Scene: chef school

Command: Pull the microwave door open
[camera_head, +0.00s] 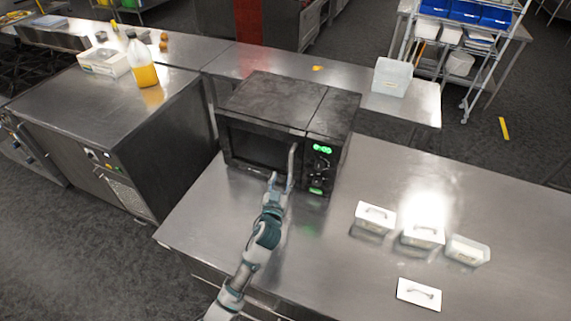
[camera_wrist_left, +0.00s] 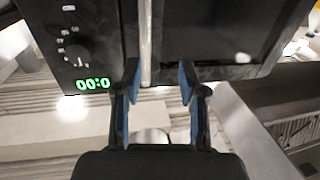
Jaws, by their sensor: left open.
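The black microwave (camera_head: 262,110) stands on the steel table, its door (camera_head: 262,147) shut, with green lit displays on the right-hand panel. A vertical metal handle (camera_head: 292,160) runs along the door's right edge. My left gripper (camera_head: 281,181) is in front of the handle's lower part. In the left wrist view the microwave (camera_wrist_left: 210,40) fills the top and the handle (camera_wrist_left: 146,45) stands upright. The left gripper's fingers (camera_wrist_left: 158,82) are open, with the handle's lower end near the left finger. Whether they touch cannot be told. My right gripper is not in view.
Several white lidded containers (camera_head: 375,216) sit on the table to the right, with a loose white lid (camera_head: 419,294) nearer the front. A bottle of yellow liquid (camera_head: 142,62) is on the left counter. The table directly right of the microwave is clear.

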